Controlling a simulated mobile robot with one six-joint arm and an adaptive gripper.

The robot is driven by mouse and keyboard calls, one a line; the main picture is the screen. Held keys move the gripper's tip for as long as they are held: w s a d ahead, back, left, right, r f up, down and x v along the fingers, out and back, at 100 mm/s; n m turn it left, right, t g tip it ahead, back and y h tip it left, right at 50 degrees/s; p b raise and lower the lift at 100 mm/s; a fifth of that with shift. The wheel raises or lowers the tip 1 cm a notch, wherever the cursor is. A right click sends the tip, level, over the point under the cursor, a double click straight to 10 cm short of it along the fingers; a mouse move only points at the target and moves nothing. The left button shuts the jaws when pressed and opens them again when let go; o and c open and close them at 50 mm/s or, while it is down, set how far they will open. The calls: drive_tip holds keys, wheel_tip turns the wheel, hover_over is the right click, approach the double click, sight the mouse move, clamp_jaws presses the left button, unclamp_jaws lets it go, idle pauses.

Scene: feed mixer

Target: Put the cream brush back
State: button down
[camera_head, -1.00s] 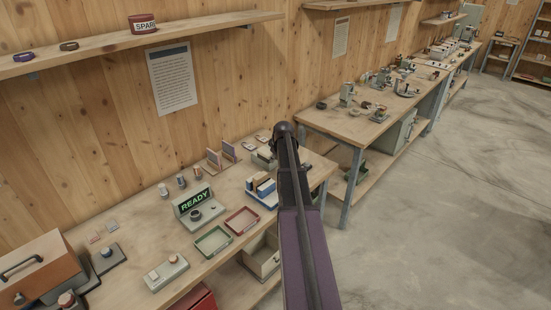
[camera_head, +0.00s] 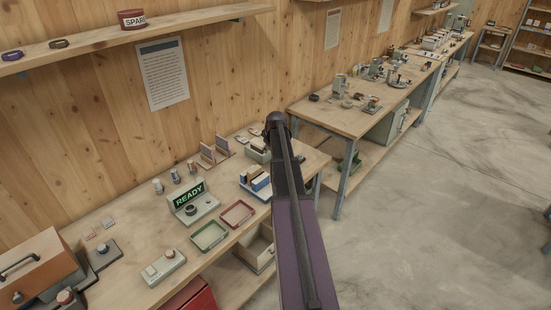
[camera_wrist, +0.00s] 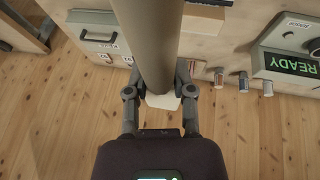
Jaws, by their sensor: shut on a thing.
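My gripper (camera_wrist: 160,92) shows in the wrist view with its two fingers closed on the sides of a long, thick, taupe-cream shaft. I take this for the cream brush (camera_wrist: 154,40). The shaft runs from the top edge of the view down between the fingers, and a paler cream end (camera_wrist: 163,101) shows just below them. In the head view my own dark arm hides the gripper and the brush. No empty brush place can be made out for certain.
The near bench holds a READY display (camera_head: 190,198), a green tray (camera_head: 208,236), a red tray (camera_head: 237,214), a blue-and-white rack (camera_head: 257,184) and small upright cylinders (camera_head: 175,176). An orange-brown box (camera_head: 40,268) stands at lower left. Concrete floor (camera_head: 440,180) at right is clear.

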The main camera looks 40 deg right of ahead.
wheel_tip(320, 180, down, 7)
drive_tip(key=b, duration=0.6)
drive_tip(key=shift+b, duration=0.35)
drive_tip(key=shift+s, duration=0.15)
